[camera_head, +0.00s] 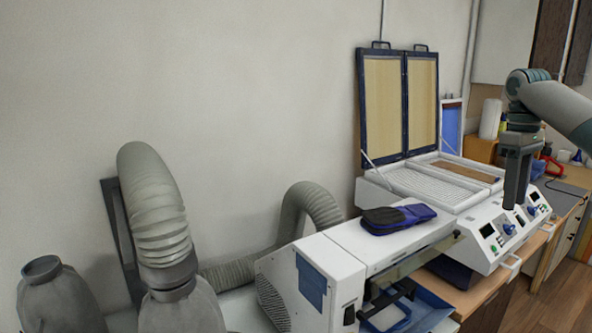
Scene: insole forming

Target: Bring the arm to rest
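My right arm (560,105) comes in from the upper right. My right gripper (516,192) hangs with its dark fingers pointing down, in front of the right part of the white forming machine (470,222). The fingers look close together from this angle, and I cannot tell whether there is a gap between them. I see nothing held in them. My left gripper is out of view. Dark blue insoles (398,217) lie on the white top of the machine's front left part, well left of the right gripper.
The machine's two framed lids (397,104) stand open against the wall. Control knobs (508,229) line its front panel below the gripper. Grey ducts (157,215) stand at the left. A wooden bench (485,295) and cluttered worktop (565,178) lie at the right.

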